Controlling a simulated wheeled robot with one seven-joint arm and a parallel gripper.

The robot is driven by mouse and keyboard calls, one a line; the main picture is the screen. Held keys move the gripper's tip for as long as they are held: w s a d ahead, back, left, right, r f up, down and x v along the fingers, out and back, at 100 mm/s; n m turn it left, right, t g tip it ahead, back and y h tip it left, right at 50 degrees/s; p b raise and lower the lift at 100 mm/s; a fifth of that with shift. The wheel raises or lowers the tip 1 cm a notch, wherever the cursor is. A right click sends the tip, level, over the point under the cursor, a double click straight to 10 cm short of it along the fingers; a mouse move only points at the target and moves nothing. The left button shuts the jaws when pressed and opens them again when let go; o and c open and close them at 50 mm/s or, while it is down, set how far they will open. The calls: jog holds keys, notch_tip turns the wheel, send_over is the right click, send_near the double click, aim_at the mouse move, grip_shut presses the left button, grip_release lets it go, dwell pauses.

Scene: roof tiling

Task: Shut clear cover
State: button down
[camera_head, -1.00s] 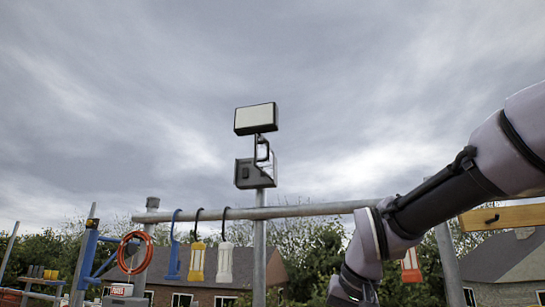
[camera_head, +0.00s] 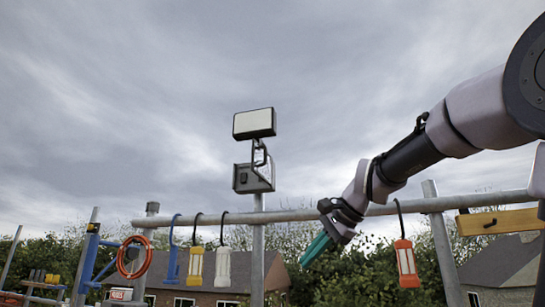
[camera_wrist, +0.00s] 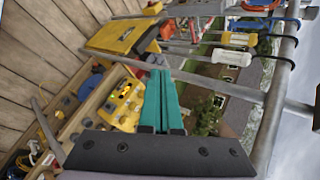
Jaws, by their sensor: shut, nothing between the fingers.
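A grey switch box (camera_head: 246,179) with a dark switch is fixed to the upright pole in the head view, below a white floodlight (camera_head: 254,123). A thin see-through cover (camera_head: 270,165) seems to stand out from the box's right side, swung open; its edges are faint. My gripper (camera_head: 306,262) is lower and to the right of the box, well apart from it, with teal fingers pointing down and left. In the wrist view the teal fingers (camera_wrist: 160,85) lie together and hold nothing. The box is not clearly seen in the wrist view.
A horizontal rail (camera_head: 300,215) crosses below the box. Blue, yellow, white and orange (camera_head: 406,262) hanging items hang from it. An orange hose coil (camera_head: 134,257) hangs at left. The wrist view shows a yellow case (camera_wrist: 120,37) and a tray of yellow parts (camera_wrist: 125,105).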

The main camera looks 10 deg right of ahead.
jog(key=w+d+r+m+t+y, duration=0.15)
jog(key=r+m, duration=0.35)
jog(key=r, duration=0.6)
jog(key=w+d+r+m+t+y, duration=0.1)
jog(key=w+d+r+m+y, duration=0.2)
jog(key=r, duration=0.8)
jog(key=w+d+r+m+t+y, duration=0.15)
jog(key=r+m, duration=0.45)
jog(key=r, duration=0.6)
jog(key=r+x, duration=0.1)
jog(key=x, duration=1.3)
jog(key=shift+a+f+y, duration=0.2)
jog(key=shift+a+y, duration=0.2)
jog(key=shift+a, duration=0.1)
